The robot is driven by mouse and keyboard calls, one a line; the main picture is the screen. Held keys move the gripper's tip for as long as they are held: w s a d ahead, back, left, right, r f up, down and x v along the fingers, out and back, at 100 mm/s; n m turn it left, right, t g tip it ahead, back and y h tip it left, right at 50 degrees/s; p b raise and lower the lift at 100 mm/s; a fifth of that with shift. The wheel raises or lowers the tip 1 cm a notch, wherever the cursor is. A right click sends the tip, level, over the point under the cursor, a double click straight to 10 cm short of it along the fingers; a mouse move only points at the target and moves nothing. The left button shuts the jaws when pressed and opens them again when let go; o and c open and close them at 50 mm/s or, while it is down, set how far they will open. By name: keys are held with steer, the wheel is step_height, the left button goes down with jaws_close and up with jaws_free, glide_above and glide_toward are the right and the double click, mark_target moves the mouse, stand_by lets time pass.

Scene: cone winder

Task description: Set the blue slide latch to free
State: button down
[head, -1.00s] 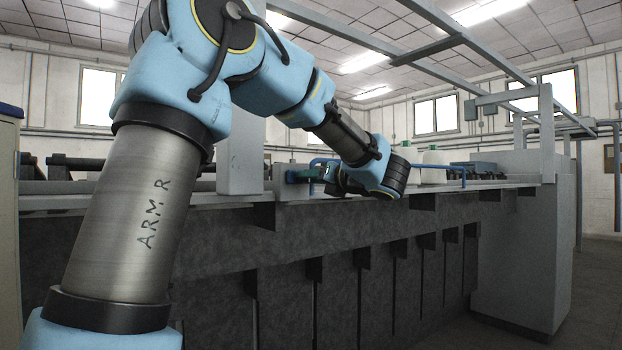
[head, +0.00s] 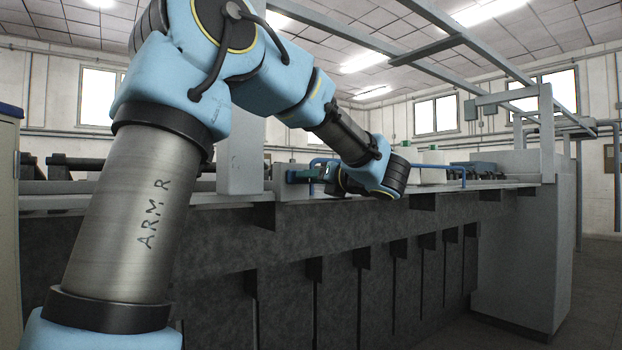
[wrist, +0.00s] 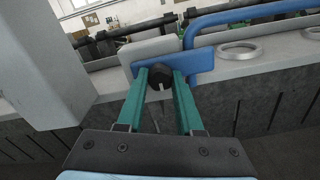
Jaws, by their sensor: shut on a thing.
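The blue slide latch (wrist: 201,64) is a flat blue plate standing upright on the machine's ledge in the wrist view, partly in front of a grey plate. A round black knob (wrist: 160,76) with a pale slot or mark sits at its left part. My gripper (wrist: 161,84) has two teal fingers, shut on the black knob with one finger on each side. In the head view my gripper (head: 325,173) is small at the ledge, and the latch is mostly hidden there. I cannot read any position marking on the latch.
A blue bent rail (wrist: 235,15) runs just behind and right of the latch. Metal rings (wrist: 238,50) lie on the ledge to the right. A thick grey post (wrist: 45,60) stands close on the left. The grey machine front (head: 370,260) drops below the ledge.

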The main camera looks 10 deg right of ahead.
mark_target(291, 177)
steer(key=a+b, duration=0.1)
steer(key=b, duration=0.1)
steer(key=s+a+b, duration=0.1)
steer(key=b, duration=0.1)
steer(key=a+b, duration=0.1)
steer(key=shift+s+a+f+b, duration=0.15)
steer(key=shift+s+f+b, duration=0.15)
steer(key=shift+b, duration=0.1)
steer(key=shift+s+a+r+b, duration=0.15)
steer(key=shift+s+a+b, duration=0.05)
steer(key=shift+a+b, duration=0.2)
steer(key=shift+s+a+r+b, duration=0.1)
steer(key=shift+s+a+b, duration=0.05)
steer(key=shift+a+b, duration=0.25)
steer(key=c, duration=0.5)
jaws_free()
steer(key=shift+c, duration=0.2)
steer(key=shift+s, duration=0.15)
